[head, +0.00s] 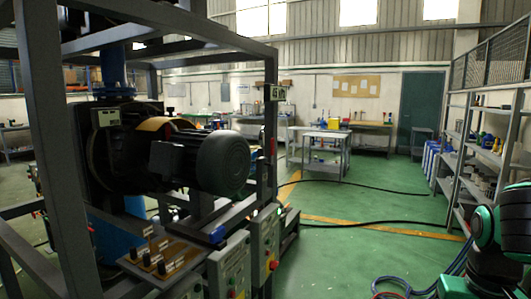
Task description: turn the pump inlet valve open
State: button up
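The pump set stands inside a grey steel frame on the left, with a dark ribbed motor (225,163) at its right end. A blue vertical pipe (113,66) comes down into the pump from above. A sloping panel (165,258) with several small dark knobs or levers sits low in front of the pump. A small blue part (218,234) shows at the panel's right end. I cannot tell which of these, if any, is the pump inlet valve, or how it is set. My gripper is not in view.
The frame's grey post (55,150) stands close on the left. Control boxes (232,265) with red buttons hang at the frame's front. Dark cables (385,223) lie on the green floor. A shelf rack (480,150) stands at right. The middle floor is mostly clear.

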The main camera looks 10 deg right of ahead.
aim_at(272, 140)
jog(key=k, duration=0.65)
jog(key=z, duration=0.6)
jog(key=i, duration=2.15)
jog(key=u, duration=0.65)
